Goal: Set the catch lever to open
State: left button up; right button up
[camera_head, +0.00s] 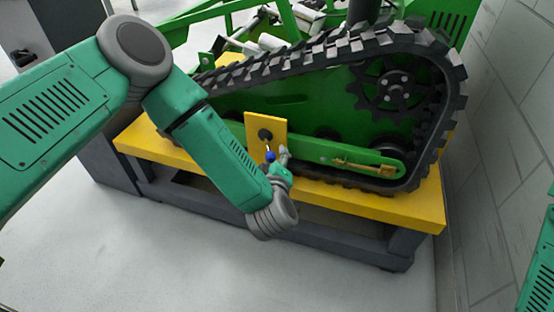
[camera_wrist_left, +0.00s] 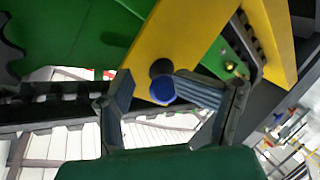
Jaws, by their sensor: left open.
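The catch lever ends in a blue knob (camera_head: 270,156) and sticks out from a dark round hub (camera_head: 265,135) on an upright yellow plate (camera_head: 280,129). The plate is fixed to the side of a green tracked carrier. My left gripper (camera_head: 282,158) is at the knob, partly hidden by its own wrist in the head view. In the left wrist view, the open fingers of my left gripper (camera_wrist_left: 152,82) stand on either side of the blue knob (camera_wrist_left: 162,90). I cannot tell whether a finger touches it. My right gripper is out of view.
The black track (camera_head: 330,48) loops around the green side frame just above. A small brass-coloured latch (camera_head: 362,167) sits to the right of the plate. The yellow bench top (camera_head: 390,203) juts out below. A grey block wall (camera_head: 505,130) closes off the right side.

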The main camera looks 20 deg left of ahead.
pick_arm(q)
jog(key=shift+w+a+r, duration=0.15)
jog(key=shift+w+a, duration=0.2)
jog(key=shift+a, duration=0.25)
jog(key=shift+w+a+r, duration=0.1)
jog(key=shift+w+a, duration=0.25)
jog(key=shift+a, duration=0.2)
jog(key=shift+d+r, duration=0.1)
jog(key=shift+d, duration=0.05)
jog(key=shift+d+r, duration=0.1)
jog(key=shift+d, duration=0.9)
jog(key=c, duration=0.5)
jog(key=shift+d, duration=0.25)
grip_shut()
jog(key=shift+a, duration=0.6)
jog(key=shift+s+d, duration=0.1)
jog(key=shift+d, duration=0.3)
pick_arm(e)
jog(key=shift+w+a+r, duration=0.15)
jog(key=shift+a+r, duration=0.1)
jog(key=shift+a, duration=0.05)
pick_arm(q)
jog(key=shift+a, duration=0.2)
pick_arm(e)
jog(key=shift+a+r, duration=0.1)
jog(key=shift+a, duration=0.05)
